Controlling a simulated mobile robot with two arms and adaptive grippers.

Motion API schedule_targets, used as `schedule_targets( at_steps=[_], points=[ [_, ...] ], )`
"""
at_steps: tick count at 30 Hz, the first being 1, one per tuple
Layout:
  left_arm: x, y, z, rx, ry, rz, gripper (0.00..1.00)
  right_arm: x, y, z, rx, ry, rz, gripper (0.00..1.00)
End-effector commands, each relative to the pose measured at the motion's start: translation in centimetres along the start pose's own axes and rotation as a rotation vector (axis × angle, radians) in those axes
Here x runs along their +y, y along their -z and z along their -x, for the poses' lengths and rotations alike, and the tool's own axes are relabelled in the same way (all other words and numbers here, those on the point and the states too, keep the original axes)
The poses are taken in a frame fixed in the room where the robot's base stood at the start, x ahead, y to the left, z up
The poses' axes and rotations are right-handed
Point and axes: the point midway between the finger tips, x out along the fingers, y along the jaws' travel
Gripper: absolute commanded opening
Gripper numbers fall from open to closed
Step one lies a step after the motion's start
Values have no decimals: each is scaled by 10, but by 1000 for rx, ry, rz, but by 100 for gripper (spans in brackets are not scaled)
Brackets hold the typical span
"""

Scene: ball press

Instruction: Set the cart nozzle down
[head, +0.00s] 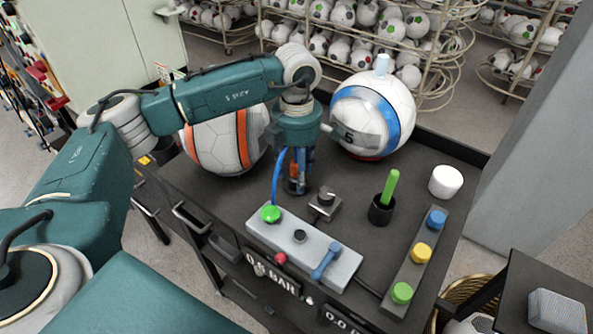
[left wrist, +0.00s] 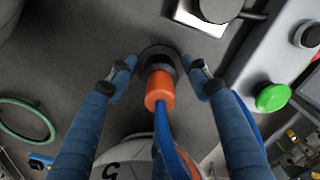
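The cart nozzle, orange with a dark end, shows between my gripper's fingers in the head view (head: 294,170) and the left wrist view (left wrist: 158,92). Its dark end sits at a dark round holder (left wrist: 150,50) on the cart top. A blue hose (head: 277,178) runs from it. My left gripper (head: 297,188) is low over the cart, pointing down. In the left wrist view its fingers (left wrist: 160,70) stand on either side of the nozzle with visible gaps, so it is open. My right gripper is not in view.
On the dark cart top (head: 350,190) are an orange-striped ball (head: 230,140), a blue-striped ball (head: 378,105), a grey control box (head: 300,248) with a green button, a black cup with a green stick (head: 383,205), a white cylinder (head: 445,182) and a strip of coloured buttons (head: 415,262).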

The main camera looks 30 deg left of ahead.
Motion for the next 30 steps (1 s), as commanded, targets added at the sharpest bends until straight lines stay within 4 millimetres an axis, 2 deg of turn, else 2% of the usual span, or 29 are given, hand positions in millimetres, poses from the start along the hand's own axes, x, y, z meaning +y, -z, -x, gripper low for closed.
schedule_targets(
  at_steps=[10,11,14,24,30],
  points=[
    [0,0,6,-1,-1,0,50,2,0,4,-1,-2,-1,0],
    [0,-1,6,-2,-1,0,50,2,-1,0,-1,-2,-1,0],
    [1,-2,20,-5,-4,-1,50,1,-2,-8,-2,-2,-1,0],
    [0,-2,92,-4,-3,0,50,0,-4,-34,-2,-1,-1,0],
    [0,0,117,-1,-1,0,50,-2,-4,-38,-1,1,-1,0]
  ],
)
